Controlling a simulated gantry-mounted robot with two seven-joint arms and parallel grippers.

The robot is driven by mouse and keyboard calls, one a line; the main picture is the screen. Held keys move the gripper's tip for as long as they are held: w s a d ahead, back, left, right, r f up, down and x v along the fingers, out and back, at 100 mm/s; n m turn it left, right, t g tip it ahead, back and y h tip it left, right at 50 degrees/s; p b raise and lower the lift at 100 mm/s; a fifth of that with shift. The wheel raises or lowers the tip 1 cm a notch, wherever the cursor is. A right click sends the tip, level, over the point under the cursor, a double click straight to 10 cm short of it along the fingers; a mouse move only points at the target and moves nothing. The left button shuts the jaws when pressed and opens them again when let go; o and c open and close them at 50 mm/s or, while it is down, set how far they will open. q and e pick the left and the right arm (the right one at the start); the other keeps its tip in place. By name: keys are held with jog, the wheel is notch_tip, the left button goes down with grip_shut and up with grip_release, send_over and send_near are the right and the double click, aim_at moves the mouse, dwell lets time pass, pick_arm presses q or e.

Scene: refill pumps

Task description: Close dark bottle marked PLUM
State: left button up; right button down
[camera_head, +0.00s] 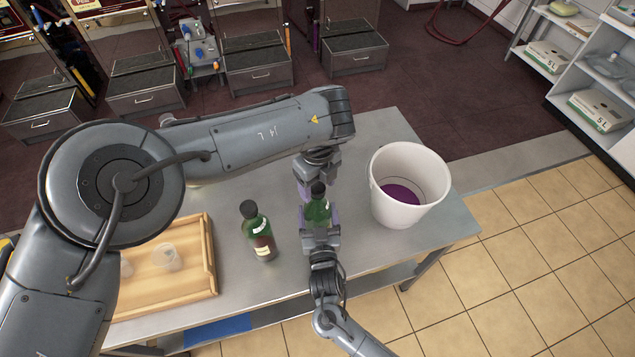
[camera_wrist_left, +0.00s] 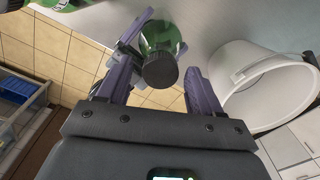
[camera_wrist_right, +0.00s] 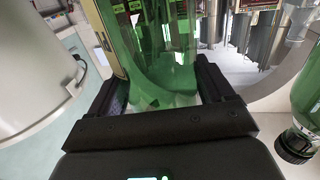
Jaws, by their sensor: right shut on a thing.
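A green bottle (camera_head: 318,213) with a dark cap (camera_head: 318,189) stands about upright over the table, left of the white bucket. My right gripper (camera_head: 320,226) is shut on its body; the green glass (camera_wrist_right: 150,50) fills the space between its fingers in the right wrist view. My left gripper (camera_head: 318,176) is above and around the cap. In the left wrist view its fingers are apart, with the cap (camera_wrist_left: 160,71) between their tips and gaps beside it. The cap appears to sit on the bottle's neck. I cannot read PLUM on this bottle.
A second capped green bottle (camera_head: 260,238) stands on the metal table (camera_head: 390,262) to the left. The white bucket (camera_head: 408,185) with purple liquid stands close on the right. A wooden tray (camera_head: 205,255) with clear cups is at the left.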

dwell(0.3)
pick_arm(q)
notch_tip(320, 180, up, 12)
dwell(0.6)
pick_arm(e)
grip_release()
jog(key=shift+s, duration=0.1)
pick_arm(q)
jog(key=shift+r, duration=0.2)
pick_arm(e)
jog(key=s+d, duration=0.1)
jog(key=s, duration=0.9)
jog(key=shift+s, duration=0.3)
jog(key=shift+d, duration=0.1)
